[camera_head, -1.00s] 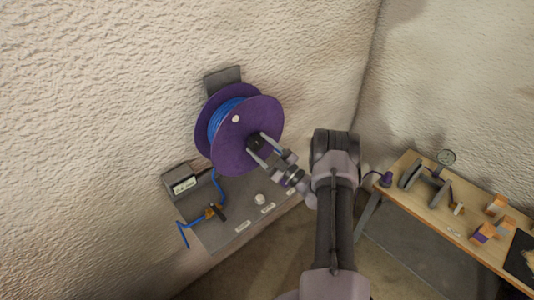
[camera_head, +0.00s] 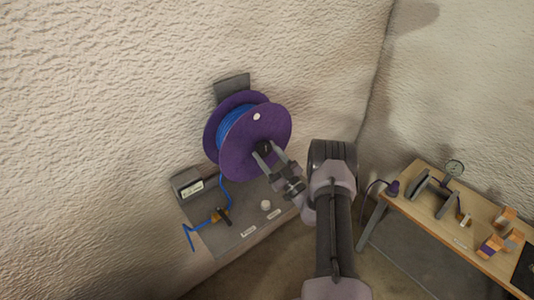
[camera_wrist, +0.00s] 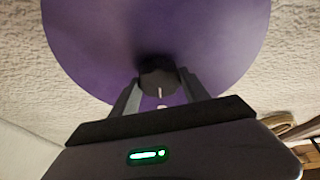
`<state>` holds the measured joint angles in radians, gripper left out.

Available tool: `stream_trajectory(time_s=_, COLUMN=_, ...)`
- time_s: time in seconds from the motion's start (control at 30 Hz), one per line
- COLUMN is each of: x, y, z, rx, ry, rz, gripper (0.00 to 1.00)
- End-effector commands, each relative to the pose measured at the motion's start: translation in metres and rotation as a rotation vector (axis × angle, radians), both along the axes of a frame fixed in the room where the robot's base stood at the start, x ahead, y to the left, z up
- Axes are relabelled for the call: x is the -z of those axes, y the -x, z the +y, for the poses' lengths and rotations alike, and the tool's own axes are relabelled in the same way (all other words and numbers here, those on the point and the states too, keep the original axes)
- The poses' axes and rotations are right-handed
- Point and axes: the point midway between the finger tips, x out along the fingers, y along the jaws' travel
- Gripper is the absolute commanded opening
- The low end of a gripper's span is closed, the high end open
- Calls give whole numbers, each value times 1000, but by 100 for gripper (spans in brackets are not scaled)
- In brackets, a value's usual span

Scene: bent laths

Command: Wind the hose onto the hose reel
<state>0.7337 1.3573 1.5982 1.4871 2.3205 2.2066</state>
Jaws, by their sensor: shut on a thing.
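The purple hose reel (camera_head: 270,125) is mounted on a dark bracket on the wall, with blue hose (camera_head: 235,123) wound between its two discs. A white dot (camera_head: 256,117) is on the upper part of the front disc. The hose (camera_head: 224,188) runs down from the reel past a grey box to an orange-brown fitting (camera_head: 218,217) on the grey panel.
The grey panel (camera_head: 235,236) below the reel bears a grey box with a display (camera_head: 189,185), a white knob (camera_head: 266,204) and labels. A wooden bench (camera_head: 430,210) at right carries a gauge (camera_head: 454,168), clamps and orange blocks (camera_head: 492,244).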

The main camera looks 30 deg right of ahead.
Motion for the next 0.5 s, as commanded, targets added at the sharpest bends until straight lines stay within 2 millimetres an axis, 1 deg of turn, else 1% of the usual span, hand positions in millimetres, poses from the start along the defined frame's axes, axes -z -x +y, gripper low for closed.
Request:
stream_trajectory(time_s=0.23, x=1, y=0, z=0, rx=1, ry=1, rz=1, gripper=0)
stream_trajectory(time_s=0.27, x=1, y=0, z=0, rx=1, ry=1, rz=1, gripper=58)
stream_trajectory(time_s=0.3, x=1, y=0, z=0, rx=1, ry=1, rz=1, gripper=65)
stream_trajectory(time_s=0.37, x=0, y=0, z=0, rx=0, ry=1, rz=0, gripper=75)
stream_trajectory(time_s=0.5, x=0, y=0, z=0, rx=0, ry=1, rz=0, gripper=75)
